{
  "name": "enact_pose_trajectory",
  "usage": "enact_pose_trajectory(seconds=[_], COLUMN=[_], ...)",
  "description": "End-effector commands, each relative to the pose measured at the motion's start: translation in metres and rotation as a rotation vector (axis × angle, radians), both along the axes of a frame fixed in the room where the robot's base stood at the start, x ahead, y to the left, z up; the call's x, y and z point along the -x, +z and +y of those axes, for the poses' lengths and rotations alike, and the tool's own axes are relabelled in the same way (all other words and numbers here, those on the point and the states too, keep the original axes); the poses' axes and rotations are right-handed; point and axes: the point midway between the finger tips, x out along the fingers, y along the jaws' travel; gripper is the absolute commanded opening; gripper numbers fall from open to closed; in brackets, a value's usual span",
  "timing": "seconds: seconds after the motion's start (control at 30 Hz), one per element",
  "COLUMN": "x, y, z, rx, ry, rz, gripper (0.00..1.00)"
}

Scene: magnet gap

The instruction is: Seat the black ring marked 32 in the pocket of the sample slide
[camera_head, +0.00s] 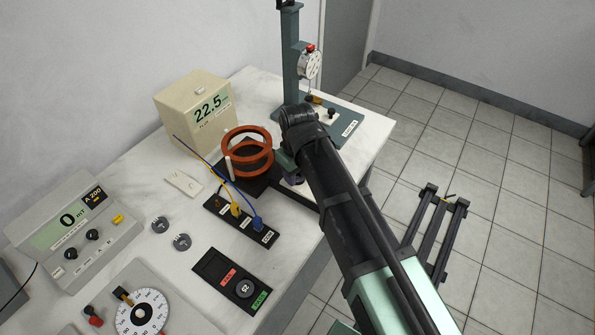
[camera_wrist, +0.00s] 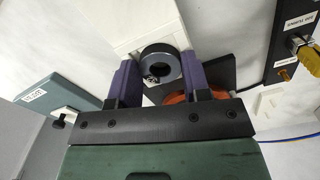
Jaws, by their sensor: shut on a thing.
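My gripper (camera_wrist: 159,66) is shut on a black ring (camera_wrist: 162,55), gripped across its sides between the two purple fingertips in the wrist view. No number is readable on the ring. A white slab (camera_wrist: 142,28) lies behind and below the ring; it may be the sample slide. Its pocket is not visible, and I cannot tell whether the ring touches the slab. In the head view my gripper (camera_head: 291,172) is beside the orange coils (camera_head: 248,152), mostly hidden by my arm, and the ring is hidden.
A black tray (camera_head: 211,264) at the front holds another dark disc (camera_head: 244,288) beside an empty slot. A terminal block (camera_head: 240,222) with blue and yellow leads stands left of my arm. A dial-gauge stand (camera_head: 291,60) is behind. Two grey discs (camera_head: 181,241) lie left.

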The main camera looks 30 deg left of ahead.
Motion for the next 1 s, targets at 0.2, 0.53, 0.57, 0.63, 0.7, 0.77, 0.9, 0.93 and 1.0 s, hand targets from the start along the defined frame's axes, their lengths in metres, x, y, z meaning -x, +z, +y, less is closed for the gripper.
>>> enact_pose_trajectory(seconds=[0.2, 0.53, 0.57, 0.63, 0.7, 0.77, 0.9, 0.93, 1.0], x=[0.0, 0.0, 0.0, 0.0, 0.0, 0.0, 0.0, 0.0, 0.0], y=[-0.0011, -0.0011, -0.0011, -0.0011, -0.0011, -0.0011, -0.0011, -0.0011, -0.0004], z=[0.0, 0.0, 0.0, 0.0, 0.0, 0.0, 0.0, 0.0, 0.0], rx=[0.0, 0.0, 0.0, 0.0, 0.0, 0.0, 0.0, 0.0, 0.0], ry=[0.0, 0.0, 0.0, 0.0, 0.0, 0.0, 0.0, 0.0, 0.0], rz=[0.0, 0.0, 0.0, 0.0, 0.0, 0.0, 0.0, 0.0, 0.0], gripper=[0.54, 0.72, 0.68, 0.59, 0.5, 0.46, 0.46, 0.46, 0.46])
